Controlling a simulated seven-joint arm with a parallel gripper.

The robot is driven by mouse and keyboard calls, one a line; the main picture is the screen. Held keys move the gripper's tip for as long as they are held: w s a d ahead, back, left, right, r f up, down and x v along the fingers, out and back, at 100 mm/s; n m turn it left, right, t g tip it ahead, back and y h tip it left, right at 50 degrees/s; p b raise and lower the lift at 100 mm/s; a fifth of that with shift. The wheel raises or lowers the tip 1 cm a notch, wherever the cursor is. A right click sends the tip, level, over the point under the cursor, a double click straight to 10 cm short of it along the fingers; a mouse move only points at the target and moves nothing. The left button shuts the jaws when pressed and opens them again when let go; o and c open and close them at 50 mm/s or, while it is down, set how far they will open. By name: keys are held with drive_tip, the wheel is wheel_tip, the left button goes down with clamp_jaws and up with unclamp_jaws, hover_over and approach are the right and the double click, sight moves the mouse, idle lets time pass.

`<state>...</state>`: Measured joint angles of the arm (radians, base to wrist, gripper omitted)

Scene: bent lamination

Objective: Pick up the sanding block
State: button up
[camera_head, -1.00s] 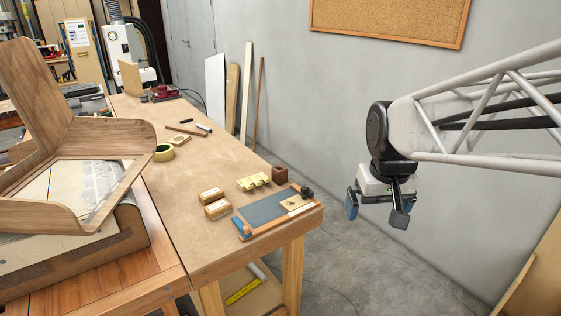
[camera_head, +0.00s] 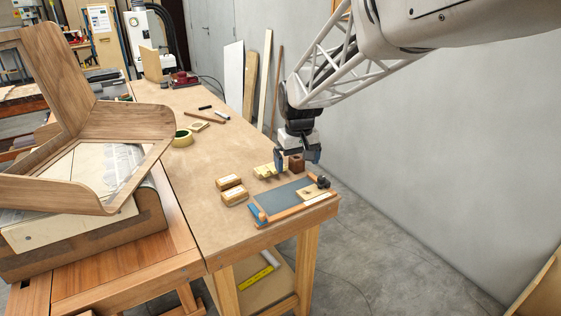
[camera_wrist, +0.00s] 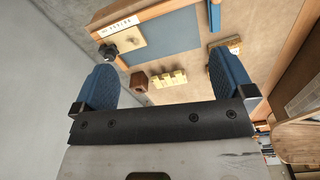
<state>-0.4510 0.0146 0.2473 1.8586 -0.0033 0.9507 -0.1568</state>
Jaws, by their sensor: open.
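I cannot tell for sure which small piece is the sanding block. A brown cube-like block (camera_head: 296,163) stands near the bench's right edge, with a pale yellow notched piece (camera_head: 266,172) to its left. Two tan blocks with white labels, one (camera_head: 229,182) behind the other (camera_head: 234,197), lie further left. My gripper (camera_head: 297,165) is open and empty, pointing down near the brown block. In the wrist view the brown block (camera_wrist: 139,84) and the notched piece (camera_wrist: 168,79) both show between the two blue fingers (camera_wrist: 163,68).
A wood-edged board with a blue-grey panel (camera_head: 283,200) lies at the bench's front corner, bearing a black knob (camera_head: 323,181). A blue piece (camera_head: 257,215) is at its left end. The bench's middle (camera_head: 215,155) is clear.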

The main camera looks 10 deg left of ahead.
drive_tip(key=w+a+f+n, duration=0.1)
drive_tip(key=w+a+f, duration=0.15)
drive_tip(key=a, duration=0.35)
drive_tip(key=w+a+f+n, duration=0.1)
drive_tip(key=w+a+f, duration=0.1)
drive_tip(key=a+f, duration=0.35)
drive_tip(key=n, duration=0.1)
hover_over(234, 191)
drive_tip(key=shift+g, duration=0.4)
wheel_tip(234, 191, down, 4)
drive_tip(key=shift+s, duration=0.15)
drive_tip(key=shift+f, duration=0.1)
drive_tip(key=shift+f, duration=1.2)
drive_tip(key=shift+f, duration=0.1)
drive_tip(key=shift+d+f, duration=0.1)
drive_tip(key=shift+f, duration=2.4)
drive_tip(key=shift+c, duration=0.5)
drive_tip(key=c, duration=0.5)
